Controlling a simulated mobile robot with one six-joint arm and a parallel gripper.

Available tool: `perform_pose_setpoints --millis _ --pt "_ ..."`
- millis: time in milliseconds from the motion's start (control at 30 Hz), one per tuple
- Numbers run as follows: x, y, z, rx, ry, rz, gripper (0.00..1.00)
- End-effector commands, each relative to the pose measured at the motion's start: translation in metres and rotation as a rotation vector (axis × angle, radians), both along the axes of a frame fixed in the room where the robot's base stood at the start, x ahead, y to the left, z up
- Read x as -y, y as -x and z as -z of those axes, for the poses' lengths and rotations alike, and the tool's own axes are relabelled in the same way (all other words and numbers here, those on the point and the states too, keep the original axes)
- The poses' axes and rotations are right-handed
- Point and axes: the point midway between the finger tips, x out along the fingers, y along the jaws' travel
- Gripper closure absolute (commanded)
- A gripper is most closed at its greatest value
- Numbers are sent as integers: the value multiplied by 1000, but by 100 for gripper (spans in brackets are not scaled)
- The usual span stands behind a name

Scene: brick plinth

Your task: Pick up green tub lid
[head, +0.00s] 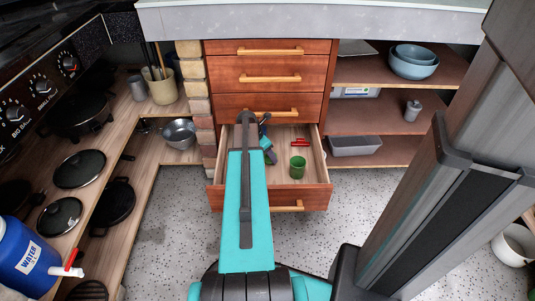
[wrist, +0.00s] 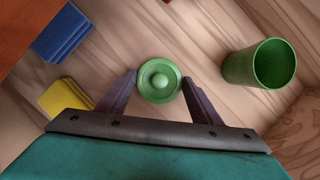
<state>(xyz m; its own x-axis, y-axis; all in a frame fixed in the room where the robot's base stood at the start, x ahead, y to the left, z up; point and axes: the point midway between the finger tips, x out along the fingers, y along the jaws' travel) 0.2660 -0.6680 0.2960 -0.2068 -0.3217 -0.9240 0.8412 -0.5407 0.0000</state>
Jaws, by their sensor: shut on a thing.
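The green tub lid (wrist: 160,78), round with a raised knob in its middle, is between the two fingers of my gripper (wrist: 158,82) in the wrist view. The fingers press on its left and right sides. In the head view my gripper (head: 266,143) is down in the open drawer (head: 287,197), and the lid is hidden there.
Blue (wrist: 63,33) and yellow (wrist: 66,97) blocks lie left of my gripper in the wrist view. A red item (head: 300,142) lies farther back in the drawer. The drawer walls surround my gripper. Shelves with bowls (head: 413,62) stand to the right.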

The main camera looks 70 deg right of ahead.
Motion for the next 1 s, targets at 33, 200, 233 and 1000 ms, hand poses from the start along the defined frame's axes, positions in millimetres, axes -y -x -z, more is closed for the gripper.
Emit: perform_pose_setpoints --millis 33,200,233,1000 --pt "-3 -1 -5 0 -1 -1 62" --pt "-24 -14 -5 -1 -1 -4 62" --pt "-27 -16 -5 -1 -1 -4 62" --pt "-34 -22 -127 0 1 0 62"
